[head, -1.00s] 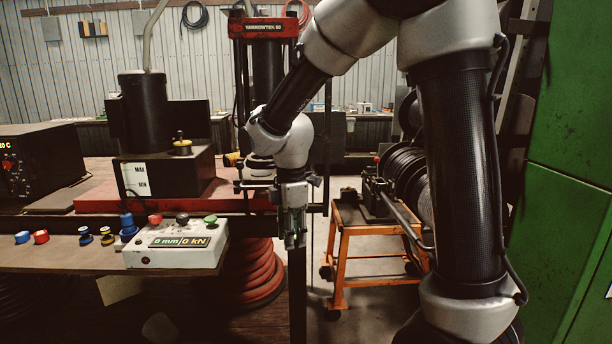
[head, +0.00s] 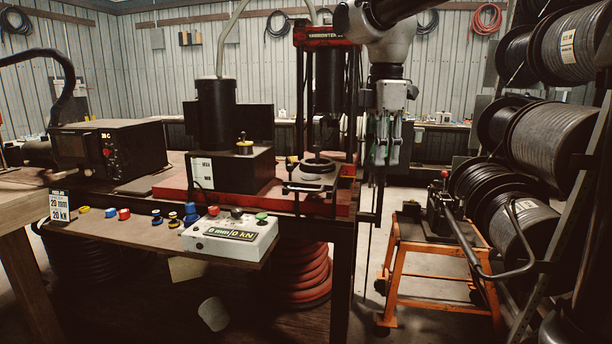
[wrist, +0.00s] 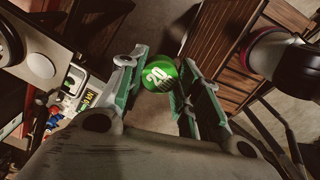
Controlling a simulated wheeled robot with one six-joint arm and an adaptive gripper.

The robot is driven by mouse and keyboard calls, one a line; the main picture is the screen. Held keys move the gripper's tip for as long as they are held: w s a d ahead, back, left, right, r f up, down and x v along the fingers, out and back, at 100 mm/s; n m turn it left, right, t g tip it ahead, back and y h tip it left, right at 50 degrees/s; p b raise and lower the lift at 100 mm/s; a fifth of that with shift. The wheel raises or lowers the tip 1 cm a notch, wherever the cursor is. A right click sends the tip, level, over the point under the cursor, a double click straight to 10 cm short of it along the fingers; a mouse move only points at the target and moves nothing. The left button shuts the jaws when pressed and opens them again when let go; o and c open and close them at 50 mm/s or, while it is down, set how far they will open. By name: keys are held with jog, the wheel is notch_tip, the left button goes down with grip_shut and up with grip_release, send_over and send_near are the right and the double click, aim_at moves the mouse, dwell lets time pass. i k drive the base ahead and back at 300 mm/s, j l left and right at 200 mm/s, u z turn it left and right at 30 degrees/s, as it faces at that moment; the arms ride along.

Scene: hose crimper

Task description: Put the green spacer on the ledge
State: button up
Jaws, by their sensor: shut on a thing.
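My gripper (head: 383,158) hangs to the right of the press, over the gap between bench and orange trolley. In the wrist view, it is shut on the green spacer (wrist: 159,76), a round disc marked 20, held between the fingertips (wrist: 158,85). In the head view, the spacer is hard to tell from the green-grey fingers. The ledge (head: 125,234) runs along the bench front, lower left of my gripper and apart from it. Blue, red and yellow-banded spacers (head: 124,214) lie along it.
A white control box (head: 232,236) with coloured buttons sits at the ledge's right end. The press (head: 322,110) and a black pump (head: 216,115) stand on the red bench plate. An orange trolley (head: 400,285) and hose reels (head: 520,220) fill the right.

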aim_at(311, 177)
jog(key=i+j, duration=0.6)
jog(key=i, duration=0.2)
